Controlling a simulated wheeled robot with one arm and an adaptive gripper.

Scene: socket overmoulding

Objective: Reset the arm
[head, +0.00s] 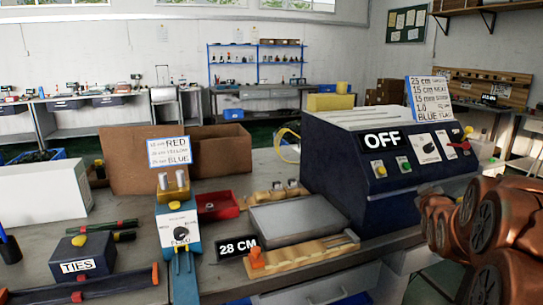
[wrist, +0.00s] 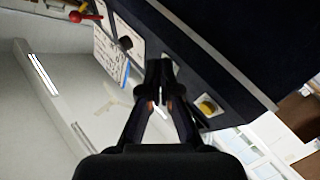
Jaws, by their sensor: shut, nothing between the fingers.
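My gripper (wrist: 159,68) shows in the wrist view with its two black fingers together at the tips and nothing between them. Behind the fingertips is the dark blue front of the machine, seen tilted, with a yellow button (wrist: 207,106) beside the fingers. I cannot tell whether the fingers touch the panel. In the head view, my copper-coloured arm is folded at the right edge, and the gripper is out of that picture. The machine (head: 345,172) stands just left of the arm, and its display reads OFF.
The workbench (head: 30,255) holds a blue dial unit (head: 177,240), a TIES box (head: 82,258), a red tray (head: 217,204), a wooden fixture (head: 310,250) marked 28 CM and cardboard boxes (head: 222,152). A sign (head: 428,98) stands on the machine. More benches line the back wall.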

